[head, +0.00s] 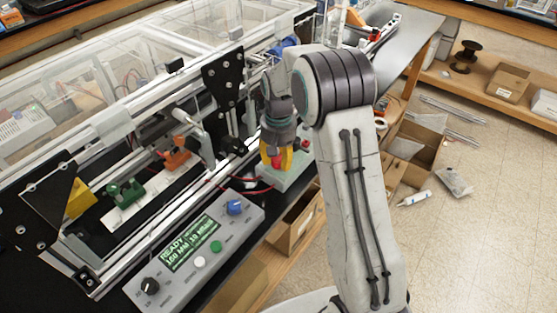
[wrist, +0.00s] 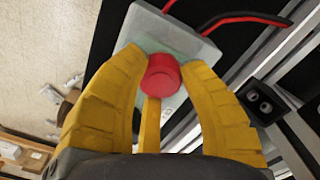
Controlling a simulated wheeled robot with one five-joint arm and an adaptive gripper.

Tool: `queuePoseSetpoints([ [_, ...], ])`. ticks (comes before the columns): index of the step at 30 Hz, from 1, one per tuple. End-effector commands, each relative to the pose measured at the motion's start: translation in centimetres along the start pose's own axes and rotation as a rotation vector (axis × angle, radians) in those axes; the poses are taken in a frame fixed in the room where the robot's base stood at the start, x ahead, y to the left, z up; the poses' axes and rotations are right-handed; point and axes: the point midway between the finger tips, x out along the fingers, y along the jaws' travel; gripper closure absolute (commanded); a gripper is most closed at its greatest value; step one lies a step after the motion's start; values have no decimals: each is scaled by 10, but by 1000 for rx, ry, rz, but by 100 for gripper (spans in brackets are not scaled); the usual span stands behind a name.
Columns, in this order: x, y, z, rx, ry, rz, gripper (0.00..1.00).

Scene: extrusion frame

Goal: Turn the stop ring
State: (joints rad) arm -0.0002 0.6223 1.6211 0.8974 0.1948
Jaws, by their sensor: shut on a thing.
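The stop ring shows as a round red knob (wrist: 160,75) on a pale grey-green box (wrist: 170,32) in the wrist view. The yellow fingers of my gripper (wrist: 162,78) are closed around the red knob from both sides, with a third finger below it. In the head view my gripper (head: 276,158) points down over the pale box (head: 288,178), and a bit of the red knob (head: 277,162) shows between the fingers. The underside of the knob and part of the box are hidden by the fingers.
A grey control panel (head: 185,268) with a green display, knobs and buttons lies left of the box. The extrusion frame (head: 215,140) with clear covers stands behind it. Red and black cables (wrist: 235,20) run from the box. Cardboard boxes (head: 293,222) sit below the bench edge.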

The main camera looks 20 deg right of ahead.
Motion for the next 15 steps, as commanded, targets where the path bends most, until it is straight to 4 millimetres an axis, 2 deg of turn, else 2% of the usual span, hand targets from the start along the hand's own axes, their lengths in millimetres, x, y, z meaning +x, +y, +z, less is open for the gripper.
queuePoseSetpoints([
  [6,2,0,1,160,-3,1,95],
  [15,2,0,1,299,-4,1,95],
])
